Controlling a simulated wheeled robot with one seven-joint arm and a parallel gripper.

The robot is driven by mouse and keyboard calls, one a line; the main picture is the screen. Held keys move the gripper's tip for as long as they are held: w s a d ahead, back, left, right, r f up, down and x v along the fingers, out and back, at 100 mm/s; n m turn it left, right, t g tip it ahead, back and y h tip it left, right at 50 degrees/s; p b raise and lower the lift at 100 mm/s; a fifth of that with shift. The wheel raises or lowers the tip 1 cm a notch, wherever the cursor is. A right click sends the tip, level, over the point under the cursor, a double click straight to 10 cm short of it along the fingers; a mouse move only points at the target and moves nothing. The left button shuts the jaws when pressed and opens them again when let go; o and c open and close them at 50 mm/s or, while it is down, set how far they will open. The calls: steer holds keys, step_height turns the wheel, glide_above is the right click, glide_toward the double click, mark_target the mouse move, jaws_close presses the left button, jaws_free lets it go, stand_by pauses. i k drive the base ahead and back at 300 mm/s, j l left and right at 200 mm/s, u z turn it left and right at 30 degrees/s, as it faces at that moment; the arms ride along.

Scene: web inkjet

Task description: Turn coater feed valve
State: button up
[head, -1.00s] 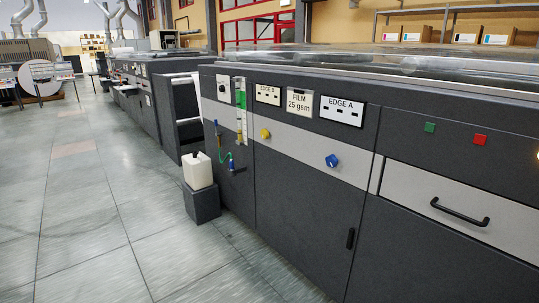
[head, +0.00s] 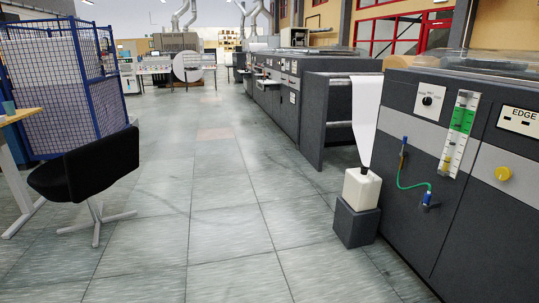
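On the dark machine front at right, a green hose (head: 401,184) runs from a blue and brass fitting (head: 404,150) down to a blue fitting (head: 427,198). A yellow knob (head: 503,173) sits on the light band at the right. A clear sight gauge (head: 459,135) with a green zone stands between hose and knob. A dial switch (head: 427,101) is above the hose. No label in view names the coater feed valve, so I cannot tell which part it is. My gripper is not in view.
A white jug (head: 362,189) stands on a dark block (head: 356,224) in front of the machine. A black chair (head: 88,168), a blue mesh cage (head: 75,95) and a table edge (head: 16,117) are at left. The floor (head: 225,215) between is clear.

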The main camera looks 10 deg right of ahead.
mark_target(427, 101)
steer(key=i, duration=1.85)
steer(key=i+j+z, duration=0.2)
steer(key=i, duration=0.25)
steer(key=i+z, duration=0.2)
steer(key=i, duration=0.3)
steer(key=i+j+z, duration=0.2)
steer(key=i+j, duration=0.1)
steer(key=i, duration=0.15)
